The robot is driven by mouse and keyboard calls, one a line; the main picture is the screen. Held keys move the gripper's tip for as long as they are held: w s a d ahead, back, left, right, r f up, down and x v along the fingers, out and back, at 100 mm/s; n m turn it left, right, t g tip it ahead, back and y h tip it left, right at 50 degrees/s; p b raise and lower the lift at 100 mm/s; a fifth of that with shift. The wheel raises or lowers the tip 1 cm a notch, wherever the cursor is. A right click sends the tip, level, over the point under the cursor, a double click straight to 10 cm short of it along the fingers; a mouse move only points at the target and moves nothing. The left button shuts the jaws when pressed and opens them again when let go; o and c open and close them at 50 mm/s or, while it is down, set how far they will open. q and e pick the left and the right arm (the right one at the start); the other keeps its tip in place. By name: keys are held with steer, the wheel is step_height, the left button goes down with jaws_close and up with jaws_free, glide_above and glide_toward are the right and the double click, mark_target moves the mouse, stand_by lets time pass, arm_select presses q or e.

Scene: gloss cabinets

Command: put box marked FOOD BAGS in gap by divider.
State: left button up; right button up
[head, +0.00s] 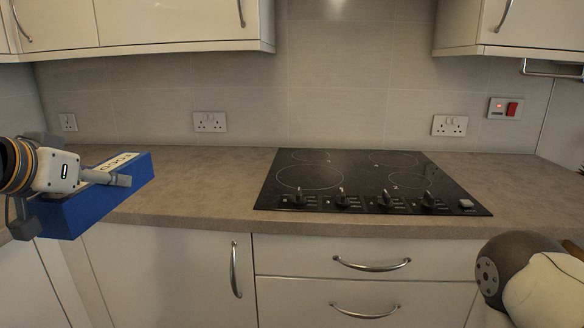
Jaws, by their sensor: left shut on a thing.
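A blue box (90,205) with a pale printed label on its upper face is at the left of the head view. Part of the lettering shows, but I cannot read all of it. My left gripper (78,202) is shut on the box and holds it, tilted, in front of the worktop's left part. My right arm shows at the lower right, but its gripper is not in view. No divider or gap shows in this view.
A black hob (365,180) with several knobs is set in the brown worktop (200,185). White cupboards hang above, and a door (170,275) and drawers (365,262) with metal handles are below. The worktop left of the hob is clear.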

arm_select(q)
steer(key=s+d+f+m+g+h, duration=0.2)
steer(key=s+d+f+m+h, duration=0.2)
steer(key=f, duration=0.5)
steer(key=s+d+f+m+g+h, duration=0.3)
steer(key=s+d+f+m+h, duration=0.2)
steer(key=s+d+f, duration=0.4)
steer(key=shift+s+d+f+m, duration=0.2)
steer(key=shift+f+m, duration=0.3)
steer(key=shift+f, duration=0.3)
